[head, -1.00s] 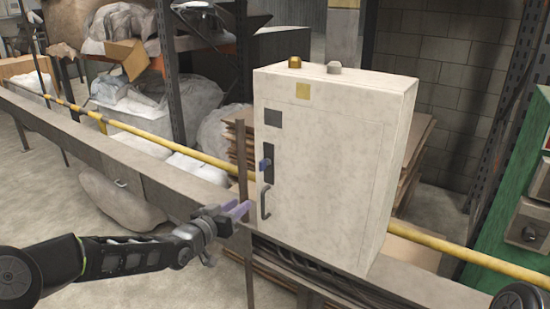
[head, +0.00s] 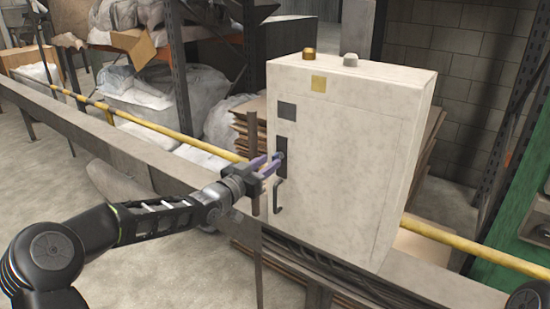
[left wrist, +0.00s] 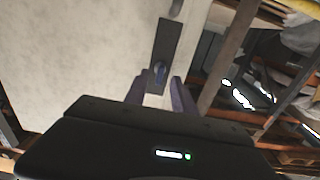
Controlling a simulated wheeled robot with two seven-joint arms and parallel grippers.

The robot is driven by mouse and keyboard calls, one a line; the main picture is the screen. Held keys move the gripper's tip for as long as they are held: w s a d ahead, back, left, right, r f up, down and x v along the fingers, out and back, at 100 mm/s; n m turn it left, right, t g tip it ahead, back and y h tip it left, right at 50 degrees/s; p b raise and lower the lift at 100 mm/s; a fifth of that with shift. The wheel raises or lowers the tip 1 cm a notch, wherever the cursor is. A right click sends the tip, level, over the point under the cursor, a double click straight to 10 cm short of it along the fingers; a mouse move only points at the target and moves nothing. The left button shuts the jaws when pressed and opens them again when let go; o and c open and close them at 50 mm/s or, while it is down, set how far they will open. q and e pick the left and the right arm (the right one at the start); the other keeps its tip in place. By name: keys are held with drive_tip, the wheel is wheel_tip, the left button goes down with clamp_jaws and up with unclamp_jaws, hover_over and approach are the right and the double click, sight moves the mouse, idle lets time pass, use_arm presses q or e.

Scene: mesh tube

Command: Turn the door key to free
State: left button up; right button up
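The pale cabinet (head: 345,160) stands upright with its door shut. A blue key (head: 282,156) sits in the dark lock plate (head: 284,143) on the left side of the door. In the left wrist view the key (left wrist: 159,70) lies just beyond and between the two purple fingertips. My left gripper (head: 269,163) is open in front of the lock plate, its fingers apart; I cannot tell if either one touches the key. My right gripper is not in view.
A dark door handle (head: 278,197) is just below the lock plate. A yellow rail (head: 160,128) and a grey beam (head: 110,145) run past the cabinet. Shelving with sacks (head: 165,95) stands behind. Open floor lies at the left.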

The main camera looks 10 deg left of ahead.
sight(275, 158)
use_arm(q)
drive_tip(key=shift+x, duration=1.95)
clamp_jaws()
